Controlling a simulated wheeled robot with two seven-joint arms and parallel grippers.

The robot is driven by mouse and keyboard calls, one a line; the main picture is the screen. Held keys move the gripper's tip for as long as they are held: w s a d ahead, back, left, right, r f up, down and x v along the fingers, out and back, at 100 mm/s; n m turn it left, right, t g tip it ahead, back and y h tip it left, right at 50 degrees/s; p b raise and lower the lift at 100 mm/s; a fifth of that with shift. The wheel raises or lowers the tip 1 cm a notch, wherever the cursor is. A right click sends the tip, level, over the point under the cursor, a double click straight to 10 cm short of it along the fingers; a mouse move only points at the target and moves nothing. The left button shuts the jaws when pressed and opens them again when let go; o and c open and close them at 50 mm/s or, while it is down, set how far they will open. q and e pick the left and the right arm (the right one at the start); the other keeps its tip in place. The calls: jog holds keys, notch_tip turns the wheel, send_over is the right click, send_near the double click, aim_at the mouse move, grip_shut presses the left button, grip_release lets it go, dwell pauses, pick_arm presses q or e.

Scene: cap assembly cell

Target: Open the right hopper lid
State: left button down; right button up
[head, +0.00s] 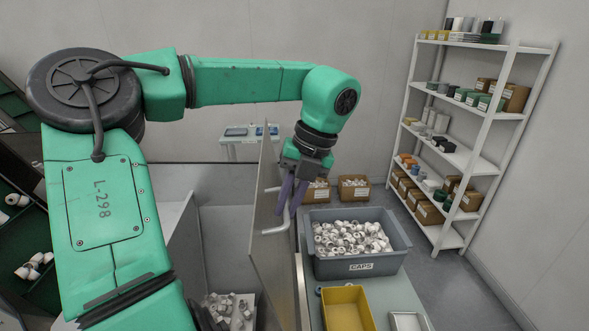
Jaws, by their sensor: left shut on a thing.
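The hopper lid (268,262) is a grey metal panel standing up nearly vertical at the right side of an open hopper (222,222). White parts lie in the bottom of the hopper. The lid has a pale bar handle (274,231) on its right face. My left gripper (287,208) reaches over from above, and its dark purple fingers are shut on the handle. The fingers hide part of the handle. My left arm covers much of the hopper's left side. My right gripper is not in view.
A grey bin labelled CAPS (358,267), full of white caps, stands on a table right of the lid. A yellow tray (346,309) and a small white tray (409,321) sit in front of it. A white shelf rack (467,159) stands at the right wall.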

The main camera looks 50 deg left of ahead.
pick_arm(q)
jog(key=shift+s+a+f, duration=0.1)
jog(key=c, duration=0.9)
grip_release()
jog(key=shift+a, duration=0.1)
jog(key=shift+w+r, duration=0.3)
jog(key=shift+r, duration=0.15)
jog(key=p+v, duration=0.3)
jog(key=v, duration=1)
jog(key=shift+r, duration=0.4)
